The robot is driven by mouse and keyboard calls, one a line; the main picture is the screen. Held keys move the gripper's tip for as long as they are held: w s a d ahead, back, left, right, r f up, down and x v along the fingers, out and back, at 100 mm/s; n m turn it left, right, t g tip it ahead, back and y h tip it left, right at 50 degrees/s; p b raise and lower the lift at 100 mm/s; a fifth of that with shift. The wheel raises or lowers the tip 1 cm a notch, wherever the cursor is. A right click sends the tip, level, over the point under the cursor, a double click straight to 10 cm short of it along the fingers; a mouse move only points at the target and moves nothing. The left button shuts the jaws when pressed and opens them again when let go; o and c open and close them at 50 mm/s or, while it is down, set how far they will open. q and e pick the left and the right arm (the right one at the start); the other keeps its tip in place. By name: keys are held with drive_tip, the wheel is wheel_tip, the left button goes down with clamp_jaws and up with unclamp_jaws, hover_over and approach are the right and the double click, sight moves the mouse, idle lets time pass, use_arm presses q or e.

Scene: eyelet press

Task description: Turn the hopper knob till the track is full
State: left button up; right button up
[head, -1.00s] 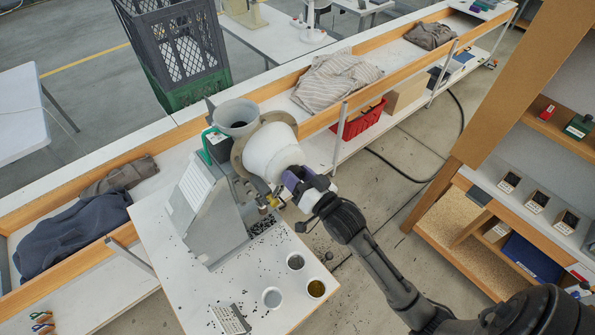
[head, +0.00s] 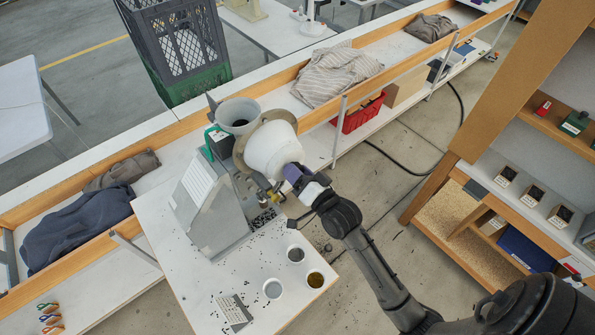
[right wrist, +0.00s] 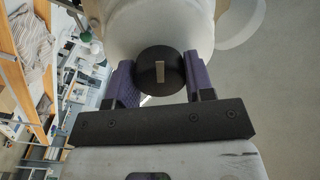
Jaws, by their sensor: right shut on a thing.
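The eyelet press (head: 212,212) is a grey machine on the white table. Its white hopper drum (head: 270,150) sits at its upper right, with a round tan plate behind it. My right gripper (head: 294,174) is at the drum's right end. In the right wrist view, its two purple fingers are shut on the black round hopper knob (right wrist: 160,72), which has a pale mark at its centre. The gripper hides the knob in the head view. The track is too small and covered to read its fill. My left gripper is out of view.
Small cups (head: 273,288) and a keypad-like card (head: 232,313) are on the white table, with dark eyelets scattered around. A grey funnel (head: 238,116) stands beside the drum. A wooden shelf unit (head: 447,195) is at the right, with open floor between.

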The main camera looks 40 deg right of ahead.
drive_tip(key=o, duration=0.9)
drive_tip(key=s+b, duration=0.4)
drive_tip(key=s, duration=0.9)
drive_tip(key=shift+s+a+f, duration=0.3)
drive_tip(key=shift+s, duration=0.1)
